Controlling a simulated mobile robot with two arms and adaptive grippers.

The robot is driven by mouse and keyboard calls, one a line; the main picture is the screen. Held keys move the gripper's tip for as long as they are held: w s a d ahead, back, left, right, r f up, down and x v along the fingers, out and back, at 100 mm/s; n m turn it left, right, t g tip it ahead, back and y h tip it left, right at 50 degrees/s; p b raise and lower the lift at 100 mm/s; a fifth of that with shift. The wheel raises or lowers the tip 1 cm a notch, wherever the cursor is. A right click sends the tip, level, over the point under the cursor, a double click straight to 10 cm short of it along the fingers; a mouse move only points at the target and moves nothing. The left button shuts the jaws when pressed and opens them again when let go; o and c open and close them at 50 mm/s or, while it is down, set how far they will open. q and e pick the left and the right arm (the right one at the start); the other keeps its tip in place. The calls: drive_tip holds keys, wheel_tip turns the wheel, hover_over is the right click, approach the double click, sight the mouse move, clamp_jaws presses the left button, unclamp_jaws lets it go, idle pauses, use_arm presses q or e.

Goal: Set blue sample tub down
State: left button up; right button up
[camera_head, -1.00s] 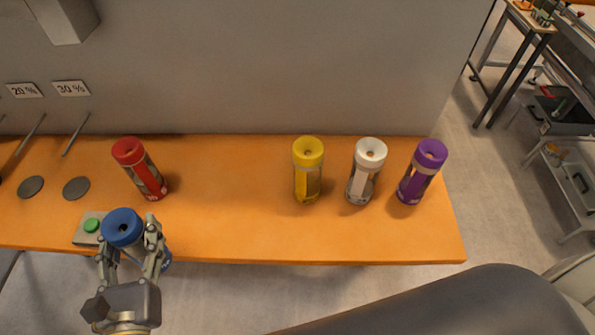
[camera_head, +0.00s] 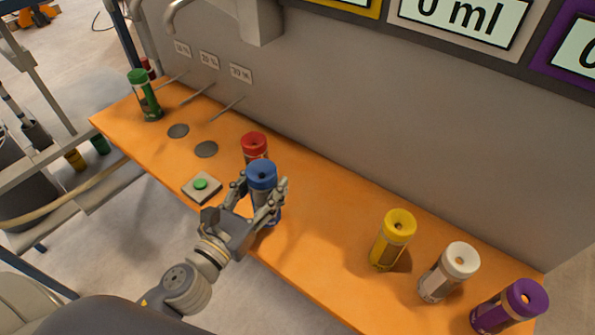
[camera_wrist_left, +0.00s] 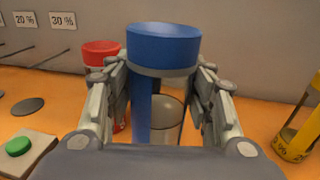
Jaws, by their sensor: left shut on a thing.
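The blue sample tub (camera_head: 262,176) has a blue lid and a clear body. My left gripper (camera_head: 258,204) is shut on it at the front part of the orange bench (camera_head: 316,262). In the left wrist view the blue tub (camera_wrist_left: 163,50) stands upright between the two fingers (camera_wrist_left: 160,100). The head view does not show clearly whether its base touches the bench, as the gripper hides part of it. The red tub (camera_head: 254,145) stands just behind it, partly hidden. My right gripper is not in view.
A box with a green button (camera_head: 201,186) and two grey discs (camera_head: 206,149) lie left of the blue tub. A green tub (camera_head: 145,95) stands at the far left. Yellow (camera_head: 393,240), white (camera_head: 448,272) and purple (camera_head: 508,306) tubs stand right. Bench between blue and yellow is clear.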

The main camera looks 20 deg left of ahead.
use_arm(q)
drive_tip(key=w+d+f+p, duration=0.1)
drive_tip(key=w+d+f, duration=0.3)
drive_tip(key=w, duration=0.3)
drive_tip(key=shift+w+d, duration=0.25)
drive_tip(key=shift+w, duration=0.1)
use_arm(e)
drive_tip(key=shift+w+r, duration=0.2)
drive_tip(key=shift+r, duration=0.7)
use_arm(q)
drive_tip(key=shift+f, duration=0.2)
drive_tip(key=o, duration=1.3)
drive_tip(key=shift+s, duration=0.1)
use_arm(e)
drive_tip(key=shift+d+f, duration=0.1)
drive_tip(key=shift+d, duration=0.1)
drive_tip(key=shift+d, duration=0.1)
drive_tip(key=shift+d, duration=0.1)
